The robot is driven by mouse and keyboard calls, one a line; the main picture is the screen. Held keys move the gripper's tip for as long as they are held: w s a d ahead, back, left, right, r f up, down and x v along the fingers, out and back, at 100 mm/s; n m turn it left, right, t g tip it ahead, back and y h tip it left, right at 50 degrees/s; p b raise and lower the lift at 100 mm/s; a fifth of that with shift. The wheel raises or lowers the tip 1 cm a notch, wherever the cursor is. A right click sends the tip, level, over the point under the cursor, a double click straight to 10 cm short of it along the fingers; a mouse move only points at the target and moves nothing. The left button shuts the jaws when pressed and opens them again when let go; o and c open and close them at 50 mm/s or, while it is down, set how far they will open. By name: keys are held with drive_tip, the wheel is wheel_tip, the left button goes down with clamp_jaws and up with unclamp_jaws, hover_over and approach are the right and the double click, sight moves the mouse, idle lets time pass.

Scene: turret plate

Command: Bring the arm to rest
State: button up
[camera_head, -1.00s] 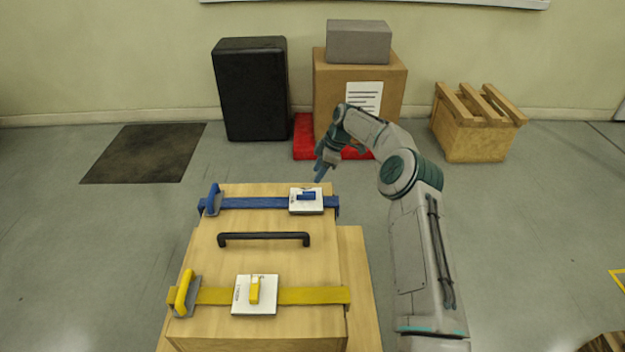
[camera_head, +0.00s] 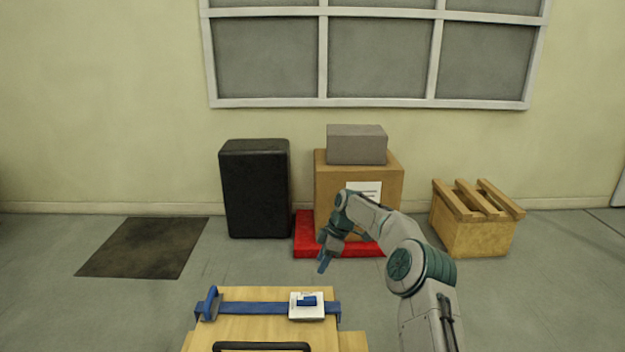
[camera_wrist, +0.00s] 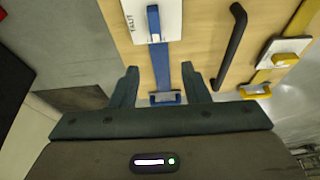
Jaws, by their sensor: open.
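My gripper (camera_head: 324,264) is raised near the back right corner of a wooden case (camera_head: 260,328) in the head view, with my arm bent. In the wrist view my gripper (camera_wrist: 160,82) shows two dark fingers spread apart with nothing held between them. Below the fingers lies the case top, with a blue strap (camera_wrist: 161,66) passing between them in the picture. A white plate with a blue lever (camera_wrist: 153,22) sits on that strap. A black handle (camera_wrist: 232,45) and a yellow strap (camera_wrist: 285,48) lie to the right. The case's near part is out of the head view.
Behind stand a black case (camera_head: 255,190), a cardboard box (camera_head: 330,185) with a grey block (camera_head: 357,145) on a red base (camera_head: 304,232), and a wooden crate (camera_head: 472,236). A dark mat (camera_head: 145,247) lies left. Open floor surrounds the case.

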drive_tip(key=s+d+r+m+h+p, duration=0.15)
drive_tip(key=s+r+p, duration=0.35)
drive_tip(key=r, duration=0.5)
drive_tip(key=s+r+m+t+h+p, duration=0.1)
drive_tip(key=s+r+m+p, duration=0.2)
drive_tip(key=s+r, duration=0.5)
drive_tip(key=s+r+m+h+p, duration=0.15)
drive_tip(key=s+r+p, duration=0.3)
drive_tip(key=r, duration=0.65)
drive_tip(key=s+d+r+m+p, duration=0.3)
drive_tip(key=s+r+m+p, duration=0.1)
drive_tip(key=s, duration=0.5)
drive_tip(key=s+d+r+m+t+p, duration=0.1)
drive_tip(key=s+d+r+m+p, duration=0.2)
drive_tip(key=s, duration=0.7)
drive_tip(key=s+d+r+m+p, duration=0.3)
drive_tip(key=s+r+m+p, duration=0.1)
drive_tip(key=s, duration=0.5)
drive_tip(key=shift+s+r+m+t+p, duration=0.2)
drive_tip(key=shift+r+m+t+p, duration=0.25)
drive_tip(key=shift+p, duration=0.4)
